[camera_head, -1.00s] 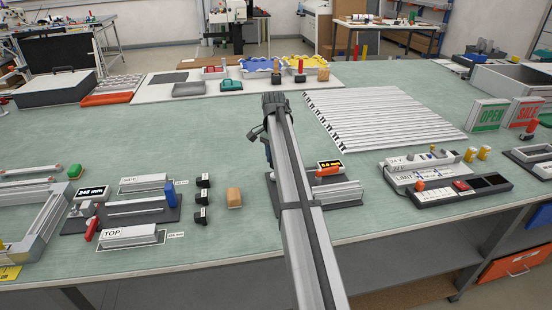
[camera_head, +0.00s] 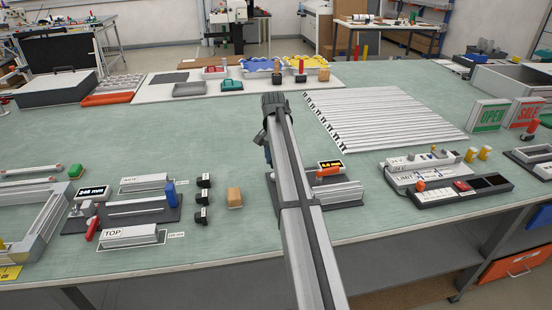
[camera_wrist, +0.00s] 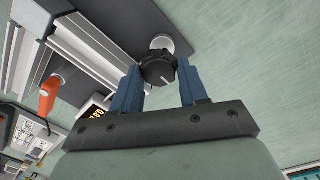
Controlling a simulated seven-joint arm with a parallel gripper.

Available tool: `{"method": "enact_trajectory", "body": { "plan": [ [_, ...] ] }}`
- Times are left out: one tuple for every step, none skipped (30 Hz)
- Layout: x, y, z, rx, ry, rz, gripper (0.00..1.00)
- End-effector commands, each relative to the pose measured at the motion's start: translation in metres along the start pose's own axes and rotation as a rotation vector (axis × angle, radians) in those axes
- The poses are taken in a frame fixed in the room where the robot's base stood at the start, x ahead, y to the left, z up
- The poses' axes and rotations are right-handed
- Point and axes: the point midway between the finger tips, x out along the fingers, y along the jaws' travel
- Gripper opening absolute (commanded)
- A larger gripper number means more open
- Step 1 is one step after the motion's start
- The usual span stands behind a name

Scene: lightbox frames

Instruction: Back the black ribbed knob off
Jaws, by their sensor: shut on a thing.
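The black ribbed knob (camera_wrist: 158,68) shows in the wrist view between the two blue fingers of my gripper (camera_wrist: 160,70). The fingers are shut on its sides. A white line marks the knob's face. A round pale metal part (camera_wrist: 162,43) lies just behind the knob, beside the grey rail fixture (camera_wrist: 85,45). In the head view my arm hides the knob and most of the gripper. The fixture's rail (camera_head: 338,192) shows to the right of the arm, with an orange lever (camera_head: 340,174) and a small lit display (camera_head: 330,164); its digits are too small to read surely.
A wooden block (camera_head: 234,197) and several black knobs lie left of my arm. A control box (camera_head: 425,170) with a black tray (camera_head: 462,190) stands to the right. Pale slats (camera_head: 385,120) lie behind it.

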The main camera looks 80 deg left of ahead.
Motion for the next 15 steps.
{"method": "enact_trajectory", "body": {
  "plan": [
    [-0.0004,-0.0001,-0.0001,-0.002,0.0,0.0,0.13],
    [-0.0004,-0.0001,-0.0001,-0.002,0.0,0.0,0.13],
    [-0.0004,-0.0001,-0.0001,-0.002,0.0,0.0,0.13],
    [-0.0004,-0.0001,-0.0001,-0.002,0.0,0.0,0.13],
    [-0.0004,-0.0001,-0.0001,-0.002,0.0,0.0,0.13],
    [-0.0004,-0.0001,-0.0001,-0.002,0.0,0.0,0.47],
    [-0.0004,-0.0001,-0.0001,-0.002,0.0,0.0,0.5],
    [-0.0004,-0.0001,-0.0001,-0.001,0.0,0.0,0.53],
    [-0.0003,-0.0001,-0.0001,-0.001,0.0,0.0,0.56],
    [-0.0003,-0.0001,-0.0001,-0.001,0.0,0.0,0.59],
    [-0.0003,-0.0001,0.0,-0.001,0.0,0.0,0.62],
    [-0.0002,-0.0001,0.0,-0.001,0.0,0.0,0.66],
    [-0.0002,-0.0001,0.0,-0.001,0.0,0.0,0.69],
    [-0.0001,0.0,0.0,0.0,0.0,0.0,0.69],
    [-0.0001,0.0,0.0,0.0,0.0,0.0,0.69]
  ]
}}
